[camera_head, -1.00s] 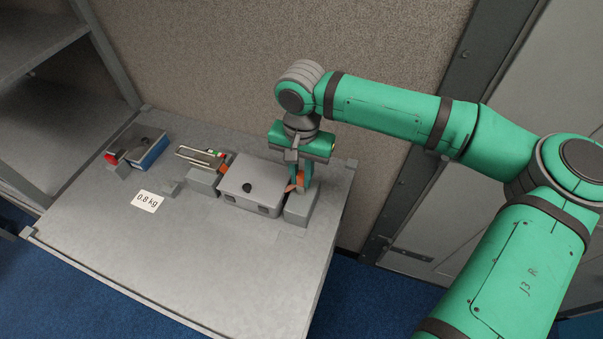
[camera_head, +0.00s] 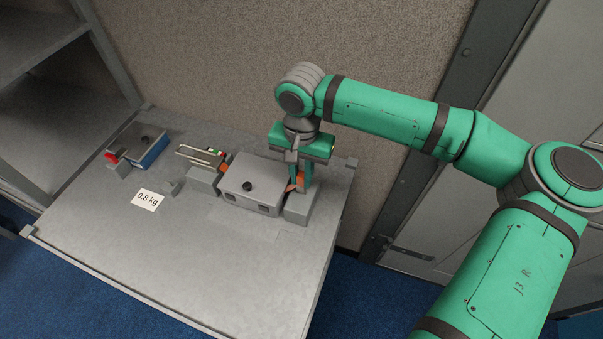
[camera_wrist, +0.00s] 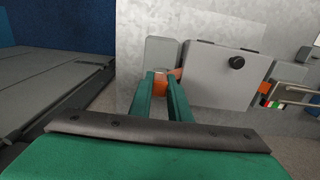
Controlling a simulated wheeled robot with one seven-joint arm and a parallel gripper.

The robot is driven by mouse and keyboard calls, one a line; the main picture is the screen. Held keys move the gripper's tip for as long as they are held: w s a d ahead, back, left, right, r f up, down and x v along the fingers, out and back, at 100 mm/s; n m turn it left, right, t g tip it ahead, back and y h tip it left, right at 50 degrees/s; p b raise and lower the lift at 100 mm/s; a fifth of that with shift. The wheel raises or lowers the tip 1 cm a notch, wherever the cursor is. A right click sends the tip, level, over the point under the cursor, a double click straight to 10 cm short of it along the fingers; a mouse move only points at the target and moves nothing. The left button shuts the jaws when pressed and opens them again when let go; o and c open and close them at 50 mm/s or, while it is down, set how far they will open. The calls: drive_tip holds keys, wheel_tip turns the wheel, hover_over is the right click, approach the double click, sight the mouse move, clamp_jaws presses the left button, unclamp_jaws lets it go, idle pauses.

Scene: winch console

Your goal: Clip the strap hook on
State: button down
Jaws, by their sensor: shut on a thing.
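My gripper (camera_head: 300,187) points down at the right end of a grey box (camera_head: 250,184) with a black knob. Its fingers are shut on an orange piece (camera_wrist: 160,84), which looks like the strap hook. The fingers cover much of it, so its shape is unclear. The piece is over or against a low grey block (camera_head: 299,208) beside the box; whether it is clipped there I cannot tell. More orange (camera_wrist: 178,74) shows between the fingers and the box in the wrist view, and another orange part (camera_wrist: 265,92) is at the box's other end.
Left of the box are a metal rod frame (camera_head: 200,157) with red, white and green marks, and a blue-sided box (camera_head: 152,153) with a red part. A "0.8 kg" label (camera_head: 147,200) lies on the grey table (camera_head: 200,245). The table's front is clear. A wall stands behind.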

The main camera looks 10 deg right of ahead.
drive_tip(key=shift+f, duration=0.95)
idle(0.5)
drive_tip(key=c, duration=1.6)
unclamp_jaws()
wheel_tip(320, 180, up, 11)
drive_tip(key=shift+f, duration=0.1)
